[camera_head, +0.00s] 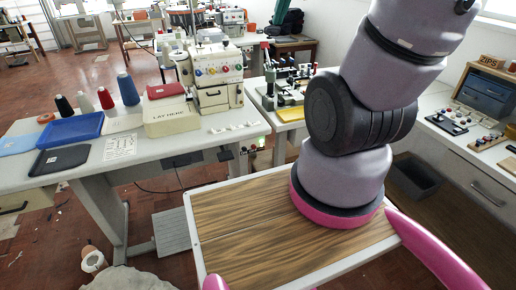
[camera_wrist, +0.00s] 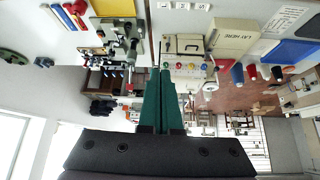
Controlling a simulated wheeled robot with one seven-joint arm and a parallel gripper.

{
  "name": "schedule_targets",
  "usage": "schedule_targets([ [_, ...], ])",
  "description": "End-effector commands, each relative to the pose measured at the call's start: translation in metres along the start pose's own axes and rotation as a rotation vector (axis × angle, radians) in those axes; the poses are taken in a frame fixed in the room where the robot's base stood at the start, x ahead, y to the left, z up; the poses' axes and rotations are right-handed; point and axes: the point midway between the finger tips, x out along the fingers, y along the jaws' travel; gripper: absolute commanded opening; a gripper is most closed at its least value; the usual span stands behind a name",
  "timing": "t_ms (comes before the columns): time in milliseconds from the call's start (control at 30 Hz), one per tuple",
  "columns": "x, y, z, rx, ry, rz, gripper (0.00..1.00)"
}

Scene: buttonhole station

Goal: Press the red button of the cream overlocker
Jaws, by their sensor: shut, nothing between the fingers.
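The cream overlocker (camera_head: 217,68) stands on the white table in the head view. Its front has a row of small coloured round controls, a red one (camera_head: 225,69) among them. A latched cream panel is below them. The wrist view is upside down and shows the overlocker (camera_wrist: 187,46) beyond the fingertips, slightly to their right. My gripper (camera_wrist: 165,72) has teal fingers that are shut and empty. The fingers overlap the edge of the overlocker in the picture; I cannot tell how far apart they are.
A cream box marked LAY HERE (camera_head: 172,116), cones of thread, a blue tray (camera_head: 72,129) and a dark tray (camera_head: 60,160) share the white table (camera_head: 140,165). A grey-green machine (camera_head: 288,82) stands to the right. A wood-topped surface (camera_head: 240,225) lies in front.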

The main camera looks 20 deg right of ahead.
Motion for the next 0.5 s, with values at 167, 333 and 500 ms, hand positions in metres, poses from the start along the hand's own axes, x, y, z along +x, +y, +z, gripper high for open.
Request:
schedule_targets([
  [167,0.062,0.026,-0.014,-0.179,-0.005,0.059,0.00],
  [333,0.119,0.046,-0.018,-0.361,-0.006,0.086,0.00],
  [500,0.177,0.060,-0.011,-0.545,-0.007,0.082,0.00],
])
